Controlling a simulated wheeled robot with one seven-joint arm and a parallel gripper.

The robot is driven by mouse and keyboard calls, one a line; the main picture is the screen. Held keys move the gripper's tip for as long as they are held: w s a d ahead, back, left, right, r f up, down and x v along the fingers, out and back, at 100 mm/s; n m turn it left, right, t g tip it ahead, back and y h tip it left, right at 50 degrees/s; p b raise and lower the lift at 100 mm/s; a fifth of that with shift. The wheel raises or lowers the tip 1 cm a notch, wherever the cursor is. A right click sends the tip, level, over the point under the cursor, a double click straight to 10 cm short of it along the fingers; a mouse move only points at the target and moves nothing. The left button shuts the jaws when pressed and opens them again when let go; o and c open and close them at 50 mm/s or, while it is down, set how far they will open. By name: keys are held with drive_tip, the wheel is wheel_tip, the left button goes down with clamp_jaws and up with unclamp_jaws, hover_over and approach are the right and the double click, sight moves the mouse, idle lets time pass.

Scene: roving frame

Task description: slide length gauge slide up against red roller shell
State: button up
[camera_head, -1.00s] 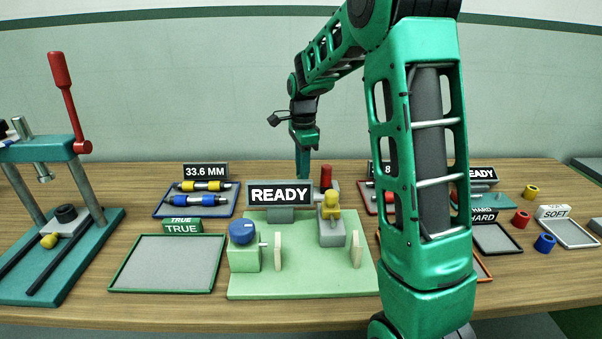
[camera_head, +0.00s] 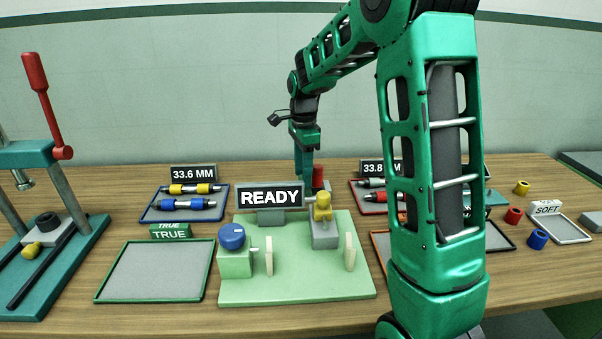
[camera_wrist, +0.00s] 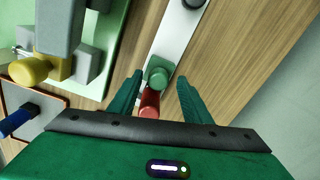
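In the wrist view, a white strip (camera_wrist: 172,42), apparently the length gauge's rail, runs over the wooden table. A green piece with a round top (camera_wrist: 157,76), likely the gauge slide, sits on it. A red cylinder (camera_wrist: 149,104), likely the red roller shell, lies just below the green piece in that picture. I cannot tell whether they touch. My gripper (camera_wrist: 160,77) is open, its fingers on either side of these two parts and clear of them. In the head view, the red cylinder (camera_head: 318,178) shows behind the READY sign, close to my gripper (camera_head: 304,176). The gauge is mostly hidden there.
The READY sign (camera_head: 270,197) and the green board (camera_head: 290,287) with a blue knob (camera_head: 232,236) and yellow-topped block (camera_head: 323,206) stand in front. Roller trays flank the sign. A lever press (camera_head: 66,190) stands at left. Loose rings lie at right.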

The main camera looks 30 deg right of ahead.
drive_tip(key=shift+r, duration=0.1)
wheel_tip(320, 180, up, 10)
drive_tip(key=shift+r, duration=0.25)
idle(0.6)
drive_tip(key=s+f+n, duration=0.2)
drive_tip(key=s+n, duration=0.2)
drive_tip(key=s, duration=0.8)
drive_tip(key=s+d+f+n, duration=0.1)
drive_tip(key=s+f+n, duration=0.2)
drive_tip(key=s, duration=0.9)
drive_tip(key=s+d+f+n, duration=0.1)
drive_tip(key=s+f+n, duration=0.2)
drive_tip(key=s, duration=0.9)
drive_tip(key=n, duration=0.3)
drive_tip(key=shift+s+d+f+n, duration=0.15)
drive_tip(key=shift+s+f+n, duration=0.1)
drive_tip(key=shift+n, duration=0.05)
